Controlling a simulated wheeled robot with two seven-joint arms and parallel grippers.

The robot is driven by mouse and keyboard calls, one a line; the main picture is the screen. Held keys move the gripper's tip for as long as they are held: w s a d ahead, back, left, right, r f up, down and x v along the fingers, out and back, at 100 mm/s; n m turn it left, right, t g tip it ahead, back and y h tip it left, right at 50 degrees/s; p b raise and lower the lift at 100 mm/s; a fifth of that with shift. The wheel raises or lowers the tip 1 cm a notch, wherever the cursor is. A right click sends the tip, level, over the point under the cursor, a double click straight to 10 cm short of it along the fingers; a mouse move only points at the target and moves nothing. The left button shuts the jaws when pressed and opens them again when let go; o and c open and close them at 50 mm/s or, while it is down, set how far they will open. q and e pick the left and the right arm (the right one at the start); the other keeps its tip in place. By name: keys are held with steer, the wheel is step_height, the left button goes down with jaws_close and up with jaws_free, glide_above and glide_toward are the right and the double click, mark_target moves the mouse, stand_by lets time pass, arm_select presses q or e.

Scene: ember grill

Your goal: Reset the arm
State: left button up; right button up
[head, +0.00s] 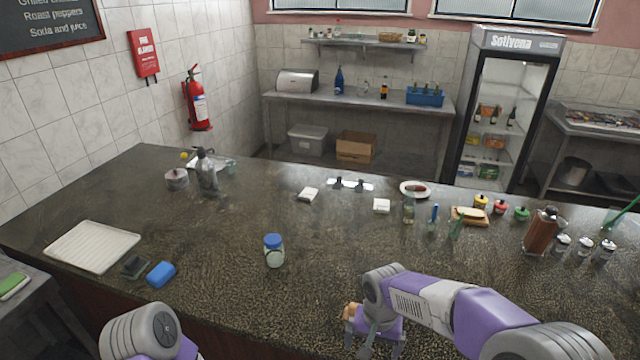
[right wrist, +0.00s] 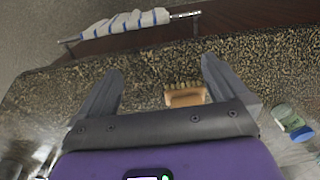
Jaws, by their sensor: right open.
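My right gripper (head: 381,345) is open over the front edge of the dark speckled counter (head: 330,245). In the right wrist view the two fingers of the right gripper (right wrist: 163,72) stand wide apart with nothing clamped between them. A brush with a wooden back (right wrist: 185,97) lies on the counter, showing between the fingers and nearer the right one. In the head view the brush (head: 349,311) is partly hidden by my right gripper. My left arm shows at the bottom left; its gripper is out of frame.
A jar with a blue lid (head: 274,250) stands mid-counter. A blue sponge (head: 161,274) and a white tray (head: 92,246) are at the left. A brown bottle (head: 541,232) and shakers (head: 584,246) stand at the right. A striped towel (right wrist: 125,24) hangs along the counter front.

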step_height(320, 180, down, 14)
steer(key=r+y+b, duration=0.1)
steer(key=y+b, duration=0.1)
arm_select(q)
step_height(320, 180, down, 8)
steer(key=w+b, duration=0.1)
steer(key=b, duration=0.4)
steer(key=shift+r, duration=0.25)
arm_select(e)
steer(key=s+a+f+y, duration=0.1)
steer(key=s+f, duration=0.6)
steer(key=f, duration=0.3)
steer(key=s+a+f+y, duration=0.1)
steer(key=s+f, duration=0.6)
steer(key=f, duration=0.4)
steer(key=shift+s, duration=0.1)
